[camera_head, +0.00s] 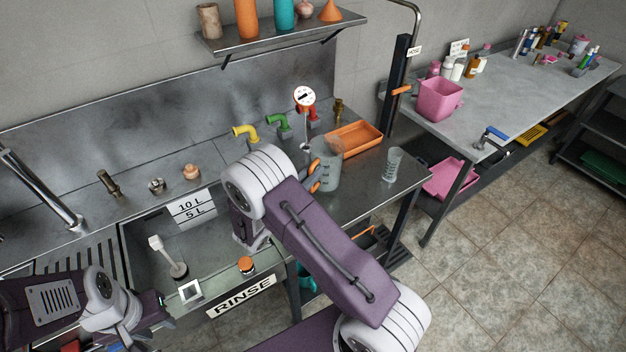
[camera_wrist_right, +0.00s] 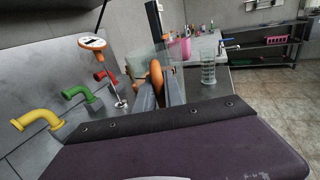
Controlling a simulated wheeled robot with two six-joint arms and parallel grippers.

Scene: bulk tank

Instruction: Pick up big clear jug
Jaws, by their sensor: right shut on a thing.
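The big clear jug (camera_head: 328,164) stands on the steel counter beside the orange tray, its orange handle facing my right gripper. My right gripper (camera_head: 311,176) is shut on that handle; the arm hides most of the gripper in the head view. In the right wrist view the two fingers (camera_wrist_right: 160,92) close on the orange handle (camera_wrist_right: 157,76), with the clear jug wall (camera_wrist_right: 144,58) behind. My left gripper (camera_head: 150,318) is at the lower left, far from the jug; its jaw opening is not clear.
A smaller clear measuring beaker (camera_head: 393,165) stands right of the jug. An orange tray (camera_head: 354,139), a dial thermometer (camera_head: 304,97) and coloured taps (camera_head: 246,132) are behind. A shelf (camera_head: 270,42) hangs above. A pink bucket (camera_head: 438,99) stands on the right table.

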